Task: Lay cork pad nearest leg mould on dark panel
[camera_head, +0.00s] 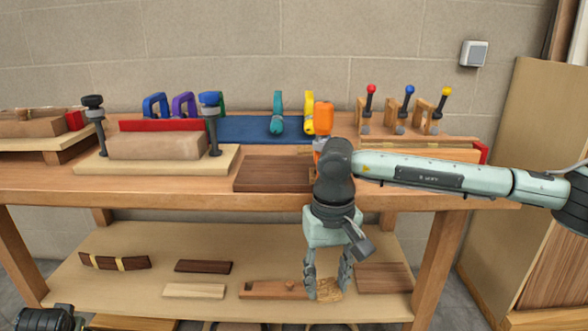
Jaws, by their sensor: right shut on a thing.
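My right gripper (327,282) points down in front of the bench, its fingers shut on a light brown cork pad (328,291). The pad shows between and just below the fingertips, over the lower shelf; I cannot tell whether it touches the shelf. A dark brown panel (270,174) lies flat on the bench top, up and left of the gripper; my right arm hides its right end. A pale block mould (157,146) with a red strip stands on a board left of the panel, between two upright clamps; I cannot tell whether it is the leg mould. My left gripper is out of view.
Behind the panel is a blue mat (250,129) with coloured clamps. Several toggle clamps (407,108) stand at the back right. The lower shelf (120,279) holds wooden strips, a wooden plane-like piece (272,289) and another brown panel (384,278). The bench's front edge lies behind my gripper.

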